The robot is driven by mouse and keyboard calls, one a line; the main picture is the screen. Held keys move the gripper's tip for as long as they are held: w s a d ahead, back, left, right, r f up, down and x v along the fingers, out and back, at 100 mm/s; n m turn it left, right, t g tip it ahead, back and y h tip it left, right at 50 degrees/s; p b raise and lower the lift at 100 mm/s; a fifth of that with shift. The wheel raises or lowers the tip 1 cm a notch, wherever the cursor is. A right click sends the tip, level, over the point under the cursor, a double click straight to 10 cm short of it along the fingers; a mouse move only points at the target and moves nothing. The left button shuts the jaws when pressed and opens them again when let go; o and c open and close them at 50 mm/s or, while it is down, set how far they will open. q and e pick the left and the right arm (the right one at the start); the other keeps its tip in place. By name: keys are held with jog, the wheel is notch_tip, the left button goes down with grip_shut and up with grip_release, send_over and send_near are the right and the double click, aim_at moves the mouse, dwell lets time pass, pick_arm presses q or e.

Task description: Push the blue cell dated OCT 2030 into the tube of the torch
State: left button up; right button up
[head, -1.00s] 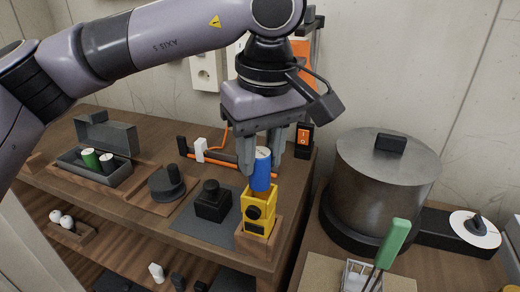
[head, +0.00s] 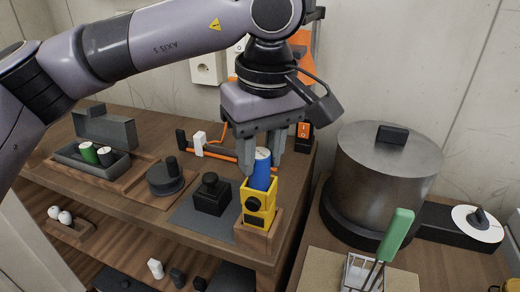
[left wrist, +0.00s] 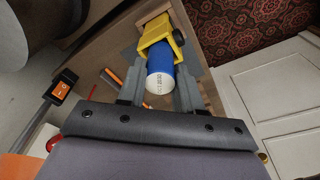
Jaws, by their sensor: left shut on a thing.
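The blue cell (head: 261,175) is upright between the fingers of my left gripper (head: 262,160), which is shut on it. Its lower end is within the mouth of the yellow torch (head: 258,205), with its upper part standing out above. The torch stands upright in a wooden block (head: 257,238) at the shelf's front right corner. In the left wrist view, the cell (left wrist: 160,74) shows a pale end with print that reads partly as 2030, and the torch (left wrist: 155,36) lies beyond it. How deep the cell sits is hidden. My right gripper is not in view.
A small black device (head: 212,196) stands left of the torch. A grey box (head: 84,160) with green-and-white cells is at the far left. An orange switch (head: 304,131) is behind the gripper. A large pot (head: 388,185) and a green-handled tool (head: 396,235) are to the right.

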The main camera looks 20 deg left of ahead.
aim_at(261, 155)
pick_arm(q)
jog(key=shift+f+b, duration=0.85)
jog(key=shift+f, duration=0.4)
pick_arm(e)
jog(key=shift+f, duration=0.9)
pick_arm(q)
jog(key=o, duration=1.2)
jog(key=shift+r, duration=0.1)
jog(key=shift+c, duration=0.2)
jog(key=shift+r, duration=0.3)
jog(key=r, duration=0.6)
jog(key=shift+s+d+r+p, duration=0.25)
jog(key=shift+s+d+p, duration=0.05)
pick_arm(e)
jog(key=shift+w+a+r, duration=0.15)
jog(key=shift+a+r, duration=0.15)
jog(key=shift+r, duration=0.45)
